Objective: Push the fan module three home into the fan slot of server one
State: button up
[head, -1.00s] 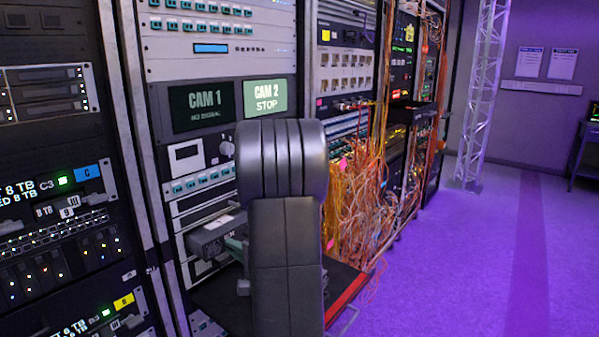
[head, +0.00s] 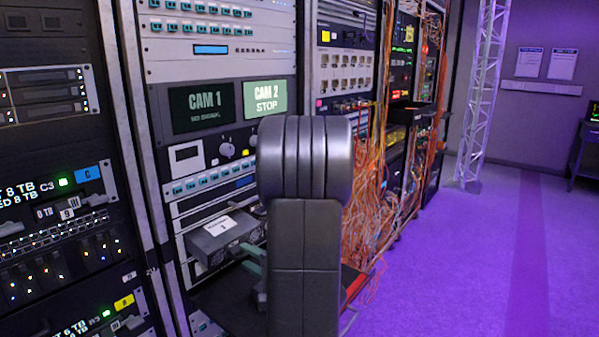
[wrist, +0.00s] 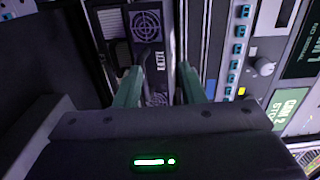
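A grey server box (head: 215,232) with a white label on top juts from the rack, left of my arm in the head view. Its dark end face shows round fan grilles in the wrist view, one fan module (wrist: 147,24) at the top and another grille (wrist: 158,99) lower between my fingers. A dark handle stands out near them. I cannot read which module is three, nor tell how deep it sits. My gripper (wrist: 160,73) has its two green fingers apart, in front of this face. In the head view my gripper (head: 250,259) is partly hidden by my arm.
A control panel with CAM screens (head: 232,104) is above the box. Loose orange cables (head: 372,220) hang to the right of my arm. Another rack (head: 60,190) stands close on the left. The purple floor (head: 480,260) at the right is clear.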

jog(key=v, duration=0.8)
dwell(0.4)
jog(key=x, duration=0.8)
dwell(0.6)
